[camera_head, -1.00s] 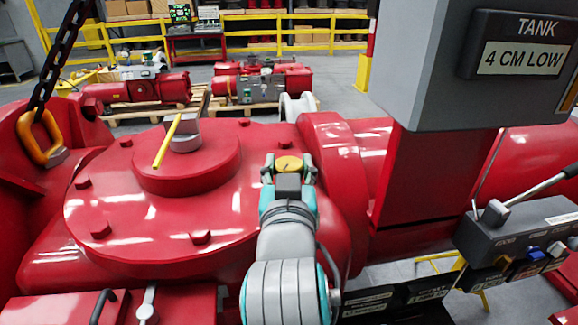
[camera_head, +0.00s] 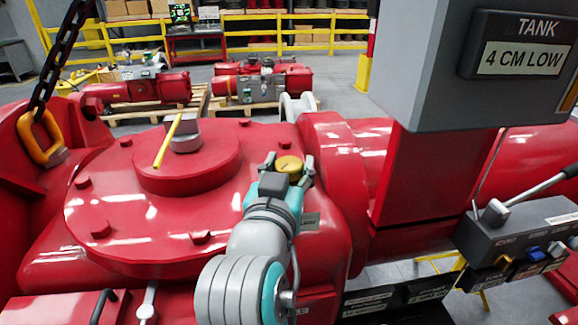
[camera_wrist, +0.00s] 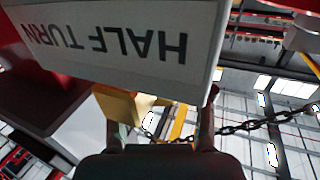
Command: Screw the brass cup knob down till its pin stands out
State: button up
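The brass cup knob (camera_head: 289,165) sits on the red valve body, right of the large round cover. My gripper (camera_head: 289,168) has one finger on each side of it. In the wrist view the brass knob (camera_wrist: 122,105) lies near the left finger, and a gap shows between it and the right finger, so my gripper (camera_wrist: 160,128) looks open around it. I cannot make out a pin on the knob. A white label reading "HALF TURN" (camera_wrist: 110,40) hangs upside down and close across the top of the wrist view.
A grey tank box (camera_head: 440,70) marked "4 CM LOW" stands on a red column at right. A yellow bar (camera_head: 168,140) rises from the round cover. A chain with an orange hook (camera_head: 42,138) hangs at left. A lever box (camera_head: 520,235) is at right.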

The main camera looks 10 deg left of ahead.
jog(key=shift+o, duration=1.3)
jog(key=shift+s, duration=0.1)
jog(key=s, duration=1.1)
jog(key=shift+s+a, duration=0.4)
jog(key=shift+a, duration=0.05)
